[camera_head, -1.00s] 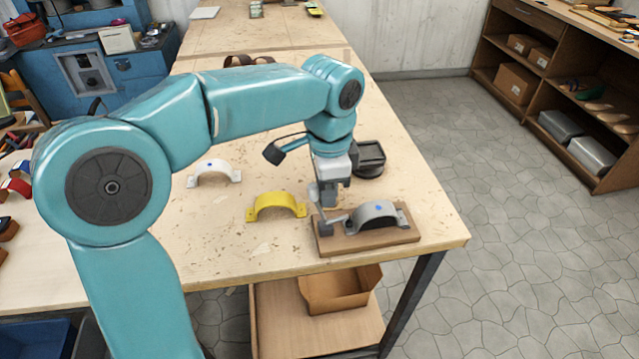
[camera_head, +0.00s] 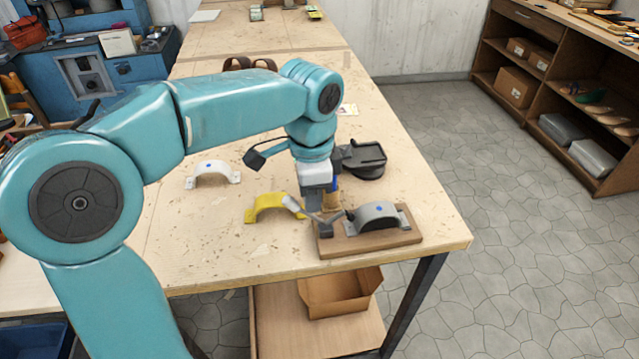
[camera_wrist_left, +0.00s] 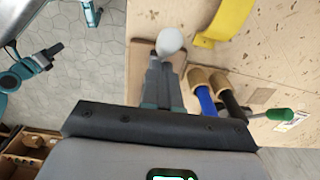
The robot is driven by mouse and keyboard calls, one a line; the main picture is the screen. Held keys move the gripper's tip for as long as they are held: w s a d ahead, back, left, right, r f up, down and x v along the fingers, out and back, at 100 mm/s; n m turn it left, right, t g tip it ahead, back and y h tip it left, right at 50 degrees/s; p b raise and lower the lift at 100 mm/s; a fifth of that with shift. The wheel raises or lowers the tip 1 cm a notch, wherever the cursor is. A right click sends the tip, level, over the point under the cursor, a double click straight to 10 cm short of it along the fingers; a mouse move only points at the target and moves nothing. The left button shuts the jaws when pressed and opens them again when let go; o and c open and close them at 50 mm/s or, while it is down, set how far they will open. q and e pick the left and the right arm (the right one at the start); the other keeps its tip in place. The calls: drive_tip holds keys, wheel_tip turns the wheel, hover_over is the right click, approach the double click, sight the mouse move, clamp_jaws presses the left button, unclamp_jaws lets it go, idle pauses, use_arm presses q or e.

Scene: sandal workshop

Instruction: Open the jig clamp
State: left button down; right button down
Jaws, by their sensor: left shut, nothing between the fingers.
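The jig clamp's wooden base (camera_head: 345,247) lies near the table's front right corner, with a dark grey arch (camera_head: 377,214) on it. The clamp's lever (camera_head: 294,205) lies low and points left from the base, with its light grip beside the yellow arch. My left gripper (camera_head: 322,206) is over the base's left end, close to the lever. In the left wrist view its fingers (camera_wrist_left: 162,85) are shut and empty, just short of a pale rounded knob (camera_wrist_left: 170,41). I cannot tell whether they touch the lever. My right gripper is in neither view.
A yellow arch (camera_head: 265,203) lies left of the base, and a white arch (camera_head: 213,173) farther back. A black round holder (camera_head: 364,163) stands behind the base. Blue and black tool handles (camera_wrist_left: 208,101) are close beside my fingers.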

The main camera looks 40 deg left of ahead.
use_arm(q)
drive_tip(key=shift+s+a, duration=0.15)
drive_tip(key=shift+s, duration=0.05)
wheel_tip(320, 180, up, 8)
drive_tip(key=p, duration=0.7)
drive_tip(key=shift+w+d+f, duration=0.25)
drive_tip(key=shift+w+d, duration=0.15)
drive_tip(key=shift+w, duration=0.05)
drive_tip(key=shift+w, duration=0.1)
